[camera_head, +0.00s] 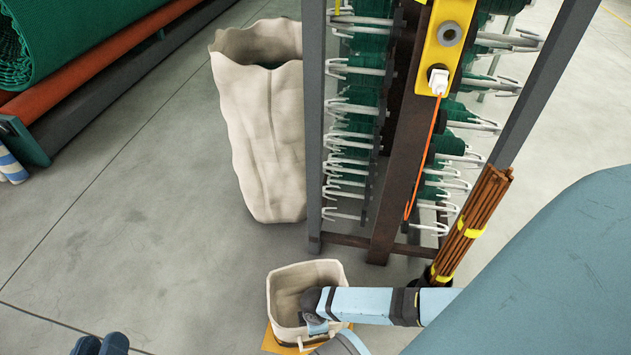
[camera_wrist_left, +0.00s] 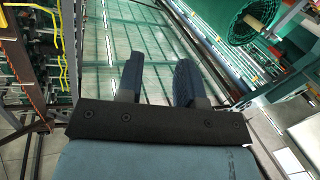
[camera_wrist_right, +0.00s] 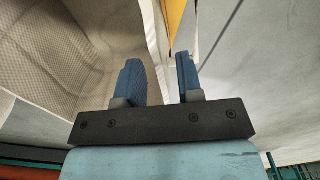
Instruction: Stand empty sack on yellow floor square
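A small beige sack (camera_head: 303,276) stands upright and open-mouthed at the bottom centre of the head view. It looks empty and rests on a yellow floor square (camera_head: 270,342), of which only edges show. In the right wrist view the sack's woven inside (camera_wrist_right: 60,50) fills the left, and the yellow square (camera_wrist_right: 174,14) shows at the top. My right gripper (camera_wrist_right: 158,62) is open, one finger on the inner side of the sack wall, the other outside. In the head view my arm partly hides it. My left gripper (camera_head: 98,344) is open and empty, left of the sack.
A tall beige sack (camera_head: 262,125) with dark contents stands behind, beside a metal rack (camera_head: 314,120) with hooks and green netting. Brown rods (camera_head: 475,225) lean at the rack's right. Green and orange rolls (camera_head: 85,45) lie upper left.

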